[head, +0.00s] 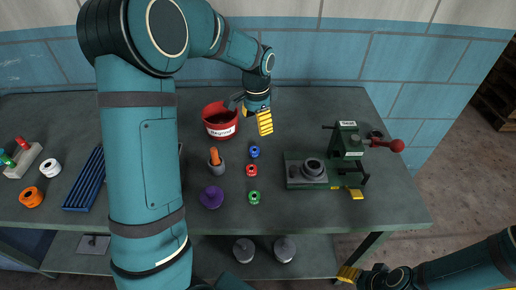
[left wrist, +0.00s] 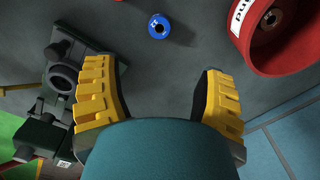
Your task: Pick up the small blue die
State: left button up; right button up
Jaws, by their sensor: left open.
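The small blue die (head: 254,152) is a ring with a dark centre hole. It lies on the dark table, at the far end of a row with a red die (head: 251,170) and a green die (head: 253,197). In the left wrist view the blue die (left wrist: 159,27) shows beyond the fingertips, near the top edge. My left gripper (head: 264,122) is open and empty, above the table and farther back than the blue die. Its yellow fingers (left wrist: 152,78) are wide apart and do not touch the die. My right gripper (head: 347,273) is low at the front right, partly seen.
A red labelled bucket (head: 221,130) stands left of my left gripper. A green press (head: 349,143) with a red handle stands to the right. A cup with an orange-handled tool (head: 216,163) and a purple piece (head: 212,197) lie left of the dies.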

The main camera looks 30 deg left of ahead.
aim_at(255, 150)
pick_arm(q)
notch_tip(255, 150, down, 6)
jog(key=shift+s+f+b, duration=0.1)
jog(key=shift+f+b, duration=0.05)
jog(key=shift+b, duration=0.4)
jog(key=f, duration=0.1)
jog(key=f+b, duration=0.1)
jog(key=f, duration=0.2)
jog(key=shift+s+a+f, duration=0.1)
jog(key=shift+s+f, duration=0.05)
jog(key=shift+s, duration=0.2)
jog(key=shift+f+b, duration=0.3)
jog(key=shift+f, duration=0.2)
jog(key=shift+o, duration=0.2)
jog(key=shift+r, duration=0.1)
grip_shut()
